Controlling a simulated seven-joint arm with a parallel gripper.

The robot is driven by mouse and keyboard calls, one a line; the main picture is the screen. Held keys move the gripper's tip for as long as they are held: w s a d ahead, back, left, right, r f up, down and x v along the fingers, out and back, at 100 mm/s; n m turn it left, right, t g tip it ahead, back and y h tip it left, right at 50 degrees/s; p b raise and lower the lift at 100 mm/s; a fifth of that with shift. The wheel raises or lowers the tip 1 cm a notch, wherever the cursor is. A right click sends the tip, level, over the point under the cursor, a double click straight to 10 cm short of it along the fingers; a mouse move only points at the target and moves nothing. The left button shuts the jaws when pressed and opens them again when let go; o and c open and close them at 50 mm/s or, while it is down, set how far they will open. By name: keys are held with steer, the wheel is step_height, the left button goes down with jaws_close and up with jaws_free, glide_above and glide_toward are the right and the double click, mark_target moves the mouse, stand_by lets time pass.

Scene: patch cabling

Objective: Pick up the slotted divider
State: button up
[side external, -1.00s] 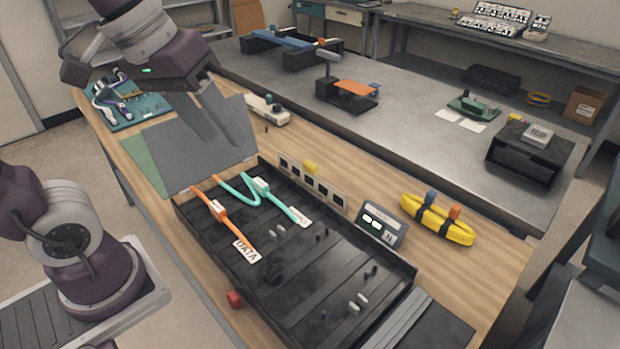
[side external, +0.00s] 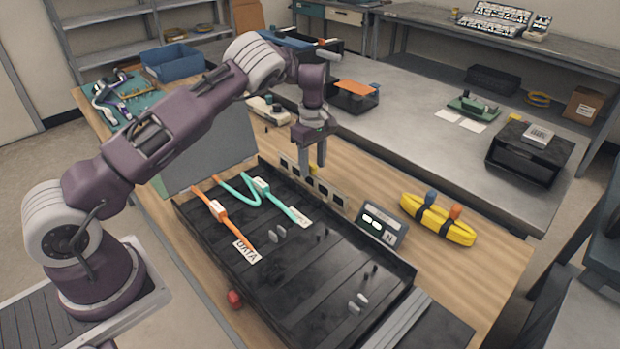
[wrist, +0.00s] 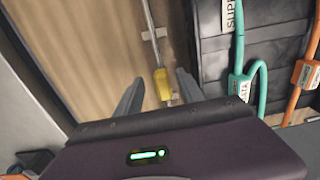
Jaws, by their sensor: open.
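The slotted divider (side external: 327,191) is a pale upright strip with several dark square openings, standing along the far side of the black tray. In the wrist view I look down on its thin top edge (wrist: 149,22). A yellow tab (wrist: 162,84) sits on it. My gripper (side external: 313,164) is above the divider, pointing down and open. In the wrist view its two fingers (wrist: 160,92) lie on either side of the yellow tab, with gaps. In the side view a finger partly hides the tab and part of the divider.
The black tray (side external: 305,292) holds an orange cable (side external: 228,222) and a teal cable (side external: 285,206) with labels. A small grey panel box (side external: 381,225) and a yellow cable bundle (side external: 438,222) stand right of the divider. Bare wood lies beyond the divider.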

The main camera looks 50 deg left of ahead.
mark_target(310, 174)
steer(key=f, duration=0.4)
steer(key=shift+s+a+f, duration=0.15)
steer(key=shift+a, duration=0.2)
jaws_close()
step_height(310, 174, up, 10)
steer(key=shift+r, duration=0.1)
